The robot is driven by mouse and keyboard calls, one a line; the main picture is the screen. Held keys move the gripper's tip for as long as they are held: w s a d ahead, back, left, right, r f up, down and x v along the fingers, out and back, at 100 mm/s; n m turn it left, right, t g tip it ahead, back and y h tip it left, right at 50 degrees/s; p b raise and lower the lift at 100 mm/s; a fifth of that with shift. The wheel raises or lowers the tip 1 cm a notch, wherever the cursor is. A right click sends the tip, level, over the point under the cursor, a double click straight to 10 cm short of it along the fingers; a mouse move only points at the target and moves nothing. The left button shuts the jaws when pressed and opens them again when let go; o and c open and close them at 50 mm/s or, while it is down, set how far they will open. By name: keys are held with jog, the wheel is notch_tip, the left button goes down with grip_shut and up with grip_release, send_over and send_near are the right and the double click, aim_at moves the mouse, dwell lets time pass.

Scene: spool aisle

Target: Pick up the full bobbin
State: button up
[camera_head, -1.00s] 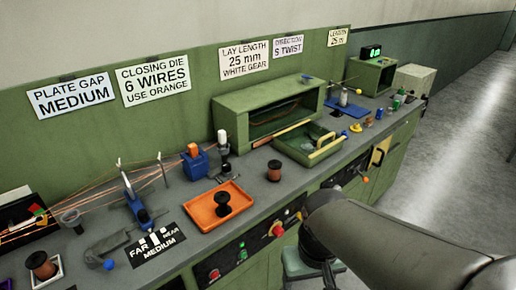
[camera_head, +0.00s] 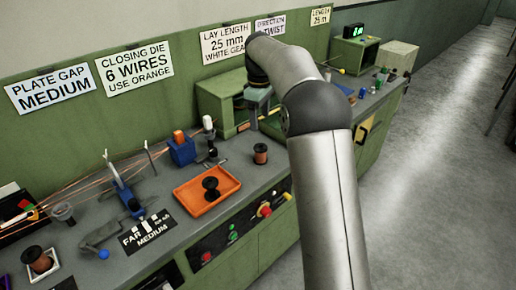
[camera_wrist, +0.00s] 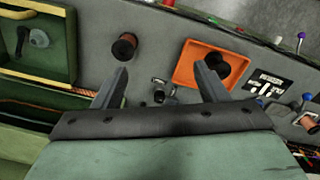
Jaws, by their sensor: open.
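A copper-brown bobbin with dark flanges (camera_head: 261,153) stands upright on the grey bench, right of the orange tray. It also shows in the wrist view (camera_wrist: 124,46), just beyond the left fingertip and apart from it. Another copper-brown bobbin (camera_head: 39,260) sits in a small white tray at the far left. I cannot tell which copper-brown one is the full one. My gripper (camera_wrist: 163,82) is open and empty above the bench.
A blue block with an orange top (camera_head: 181,148) and a white-topped post (camera_head: 208,124) stand behind the orange tray. A green tray (camera_wrist: 40,45) lies left in the wrist view. Thin wires cross the bench's left. Bare bench surrounds the nearer copper-brown bobbin.

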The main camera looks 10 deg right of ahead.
jog(key=w+d+f+n+p, duration=0.1)
jog(key=w+d+f+n, duration=0.1)
jog(key=w+f+n, duration=0.5)
jog(key=m+b, duration=0.2)
send_near(261, 147)
jog(key=f, duration=0.6)
jog(key=shift+s+a+f, duration=0.1)
jog(key=shift+s+f, duration=0.2)
jog(key=shift+f, duration=0.1)
jog(key=shift+w+f+p, duration=0.1)
jog(key=shift+f+p, duration=0.55)
jog(key=shift+f, duration=0.8)
jog(key=shift+w+f+p, duration=0.15)
jog(key=shift+f+p, duration=0.45)
jog(key=shift+f, duration=0.9)
jog(key=shift+r, duration=0.1)
jog(key=c, duration=1.1)
